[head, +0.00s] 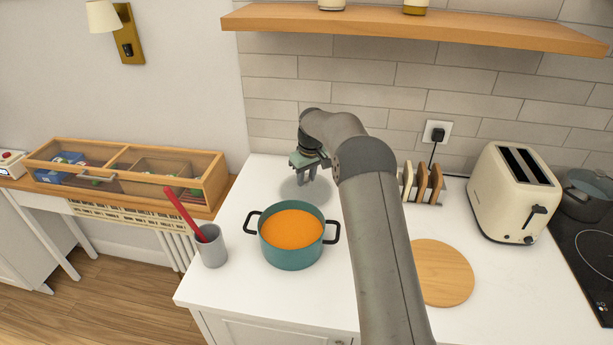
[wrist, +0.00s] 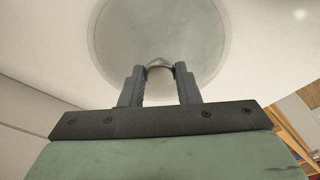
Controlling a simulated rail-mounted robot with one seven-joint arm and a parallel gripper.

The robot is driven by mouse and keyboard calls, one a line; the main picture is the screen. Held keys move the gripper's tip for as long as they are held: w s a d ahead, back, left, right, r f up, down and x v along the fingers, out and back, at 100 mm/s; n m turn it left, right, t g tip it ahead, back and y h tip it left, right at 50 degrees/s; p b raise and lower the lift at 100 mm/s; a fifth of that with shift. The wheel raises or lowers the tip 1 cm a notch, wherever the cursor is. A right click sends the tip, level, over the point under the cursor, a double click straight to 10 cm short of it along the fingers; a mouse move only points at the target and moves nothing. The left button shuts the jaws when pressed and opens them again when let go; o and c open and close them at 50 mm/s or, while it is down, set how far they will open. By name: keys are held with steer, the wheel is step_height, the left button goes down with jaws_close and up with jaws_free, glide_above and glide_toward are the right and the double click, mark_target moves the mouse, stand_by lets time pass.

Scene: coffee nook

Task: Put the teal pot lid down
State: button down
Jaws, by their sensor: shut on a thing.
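The pot lid is a round, see-through grey-green disc (wrist: 125,40) with a small knob, in the wrist view. My gripper (wrist: 160,76) is shut on the knob, one finger on each side. In the head view the lid (head: 294,190) is a faint grey disc at the white counter, behind the pot, and my gripper (head: 305,172) points down over it. I cannot tell whether the lid's rim touches the counter. The teal pot (head: 290,256), open and full of orange soup, stands in front of it.
A grey cup (head: 211,250) with a red utensil stands left of the pot. A toast rack (head: 424,186), a cream toaster (head: 514,195) and a round wooden board (head: 445,275) are to the right. A tiled wall is close behind. Bare counter lies around the lid.

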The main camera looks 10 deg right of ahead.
mark_target(310, 188)
steer(key=shift+f, duration=0.15)
steer(key=c, duration=1.1)
jaws_free()
step_height(310, 188, up, 12)
steer(key=s+b, duration=0.2)
steer(key=s+r+m, duration=0.1)
steer(key=s+r, duration=0.4)
steer(key=s, duration=0.5)
steer(key=s+f+m, duration=0.1)
steer(key=s+f, duration=0.1)
steer(key=s, duration=1)
steer(key=s+f+m, duration=0.1)
steer(key=s+f, duration=0.2)
steer(key=s, duration=0.9)
steer(key=s+f+m, duration=0.2)
steer(key=s+f, duration=0.1)
steer(key=s, duration=0.9)
steer(key=shift+s+a+g+h, duration=0.1)
steer(key=shift+s+g+h, duration=0.15)
steer(key=shift+g+h, duration=0.15)
